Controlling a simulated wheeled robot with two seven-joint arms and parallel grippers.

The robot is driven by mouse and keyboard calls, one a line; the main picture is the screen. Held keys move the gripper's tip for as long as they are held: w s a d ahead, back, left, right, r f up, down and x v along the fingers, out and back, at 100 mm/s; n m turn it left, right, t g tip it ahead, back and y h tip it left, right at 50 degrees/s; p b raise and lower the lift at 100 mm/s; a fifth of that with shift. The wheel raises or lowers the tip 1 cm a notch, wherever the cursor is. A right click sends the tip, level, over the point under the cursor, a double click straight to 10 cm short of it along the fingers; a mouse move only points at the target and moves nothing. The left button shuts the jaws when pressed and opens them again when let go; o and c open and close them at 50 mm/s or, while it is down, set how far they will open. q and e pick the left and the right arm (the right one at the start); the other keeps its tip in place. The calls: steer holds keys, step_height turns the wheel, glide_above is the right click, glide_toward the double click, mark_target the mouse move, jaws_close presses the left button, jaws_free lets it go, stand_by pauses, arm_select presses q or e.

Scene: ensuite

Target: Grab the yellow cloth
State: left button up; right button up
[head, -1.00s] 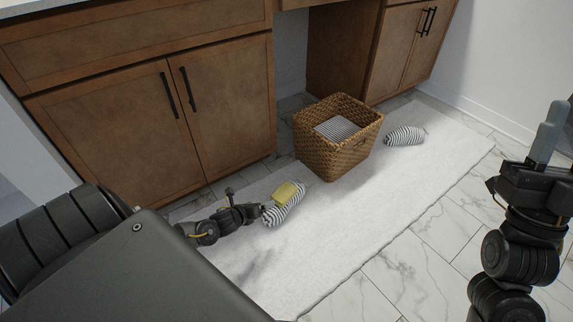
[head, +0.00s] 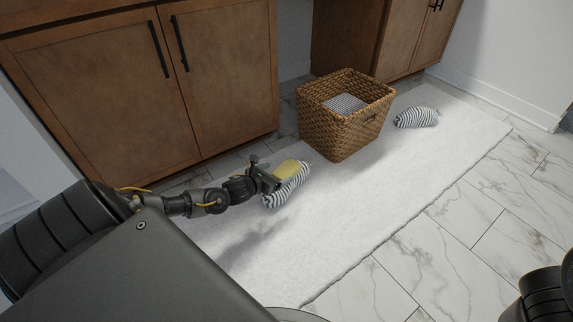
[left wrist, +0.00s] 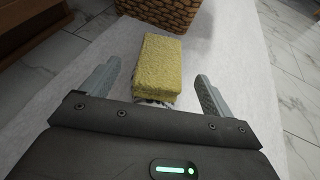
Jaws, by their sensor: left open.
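The yellow cloth (head: 291,170) is a small folded block lying on top of a striped rolled towel (head: 287,192) on the white rug. In the left wrist view the yellow cloth (left wrist: 158,65) lies ahead of my palm, between the two open fingers, with a gap on each side. My left gripper (head: 268,177) is open and empty, right at the near left end of the cloth. Its grey fingers (left wrist: 157,75) also show in the left wrist view. The striped towel is mostly hidden under the cloth there. My right gripper is out of view.
A wicker basket (head: 343,138) holding a striped folded cloth (head: 346,103) stands behind the yellow cloth. Another striped roll (head: 416,118) lies right of the basket. Wooden cabinets (head: 222,75) line the back. The white rug (head: 360,200) is clear to the right.

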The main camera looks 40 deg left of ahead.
mark_target(287, 169)
arm_select(q)
steer(key=shift+w+f, duration=0.1)
steer(key=shift+w, duration=0.25)
steer(key=b+x, duration=0.4)
steer(key=shift+w+d+f, duration=0.1)
steer(key=shift+f, duration=0.05)
steer(key=shift+w+b, duration=0.35)
steer(key=shift+w, duration=0.1)
steer(key=c, duration=1.1)
